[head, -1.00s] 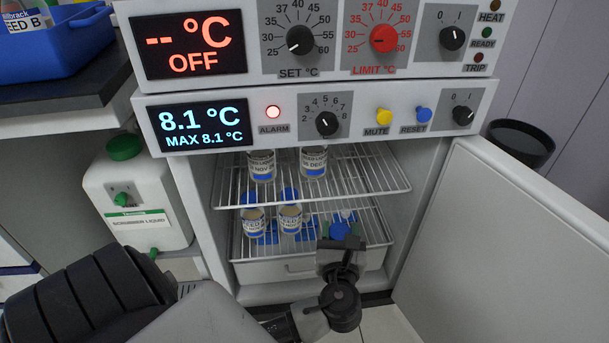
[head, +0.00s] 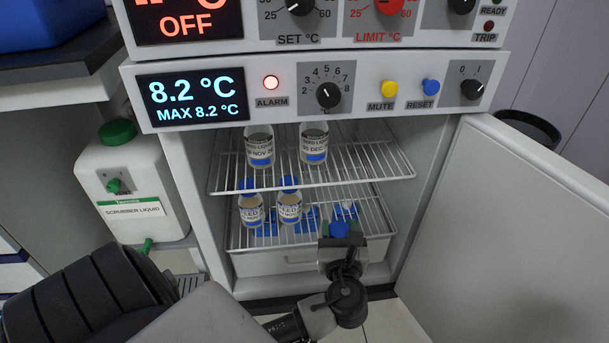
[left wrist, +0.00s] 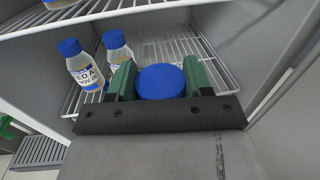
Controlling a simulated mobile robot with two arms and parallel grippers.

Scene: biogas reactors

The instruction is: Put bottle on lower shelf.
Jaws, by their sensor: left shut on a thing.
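My left gripper (head: 340,246) is shut on a bottle, of which mainly the blue cap (head: 340,229) shows. In the left wrist view the blue cap (left wrist: 161,81) sits between the green finger pads. The gripper is at the front of the open fridge, before the lower wire shelf (left wrist: 205,50). The bottle's body is hidden, so I cannot tell whether it touches the shelf. Two blue-capped bottles, one at the left (head: 251,207) and one beside it (head: 289,204), stand on the lower shelf. My right gripper is not in view.
Two more bottles (head: 260,147) (head: 313,143) stand on the upper wire shelf (head: 368,165). The fridge door (head: 510,220) is open at the right. A drawer (head: 290,262) is below the lower shelf. A scrubber liquid canister (head: 133,190) stands left of the fridge.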

